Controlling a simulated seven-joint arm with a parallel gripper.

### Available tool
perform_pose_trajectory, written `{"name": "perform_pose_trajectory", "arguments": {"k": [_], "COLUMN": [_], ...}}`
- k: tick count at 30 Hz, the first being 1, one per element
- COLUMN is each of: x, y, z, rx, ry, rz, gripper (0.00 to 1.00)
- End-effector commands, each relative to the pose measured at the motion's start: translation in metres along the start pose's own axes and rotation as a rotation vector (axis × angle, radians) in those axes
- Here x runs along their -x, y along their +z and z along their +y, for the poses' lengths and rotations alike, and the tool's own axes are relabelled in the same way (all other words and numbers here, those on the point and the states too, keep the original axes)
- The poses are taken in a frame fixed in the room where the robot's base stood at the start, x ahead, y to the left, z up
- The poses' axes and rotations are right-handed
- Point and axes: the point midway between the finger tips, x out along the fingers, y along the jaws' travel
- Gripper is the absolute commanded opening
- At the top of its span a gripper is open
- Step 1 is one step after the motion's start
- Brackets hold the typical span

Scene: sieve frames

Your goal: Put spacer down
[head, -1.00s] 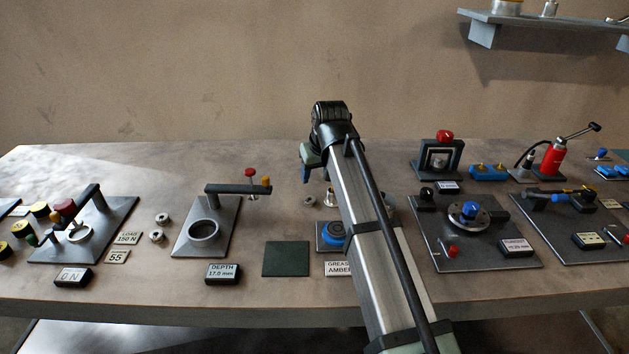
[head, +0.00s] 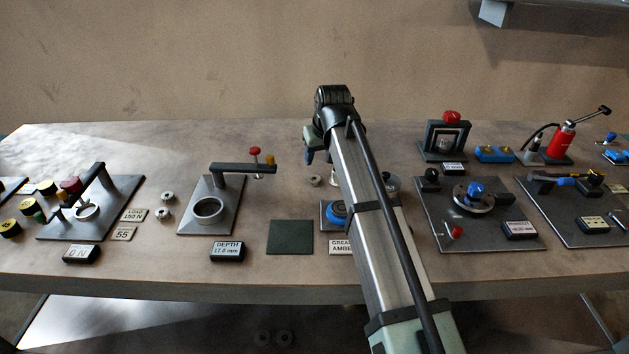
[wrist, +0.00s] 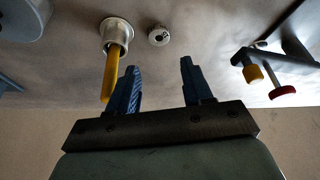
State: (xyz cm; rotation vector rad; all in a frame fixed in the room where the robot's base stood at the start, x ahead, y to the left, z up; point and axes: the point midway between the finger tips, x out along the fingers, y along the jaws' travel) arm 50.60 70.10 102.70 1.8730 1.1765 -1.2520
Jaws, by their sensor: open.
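A small silver ring, which looks like the spacer (wrist: 159,36), lies on the table in the wrist view, ahead of and between my fingertips, apart from both. It also shows in the head view as a small ring (head: 315,180) just below my gripper (head: 309,157). In the wrist view the two blue fingers of my gripper (wrist: 158,68) stand wide apart with nothing between them. A silver cup (wrist: 114,34) with a yellow rod in it stands beside the ring, close to the left finger. In the head view my arm partly hides that cup.
The depth stand (head: 209,211) with red and yellow knobs is left of my gripper. Two more rings (head: 167,197) lie further left. A dark green mat (head: 290,237) and a blue grease dish (head: 336,213) lie nearer the front edge. Bare table surrounds the ring's left side.

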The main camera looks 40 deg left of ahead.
Motion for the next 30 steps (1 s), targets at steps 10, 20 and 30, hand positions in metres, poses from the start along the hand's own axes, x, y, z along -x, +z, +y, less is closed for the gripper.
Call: {"name": "perform_pose_trajectory", "arguments": {"k": [10,20,30], "x": [-0.044,-0.06,-0.098], "y": [0.0,0.002,0.004], "z": [0.0,0.0,0.0], "rx": [0.0,0.0,0.0], "ry": [0.0,0.0,0.0], "rz": [0.0,-0.001,0.0], "gripper": [0.5,0.5,0.5]}}
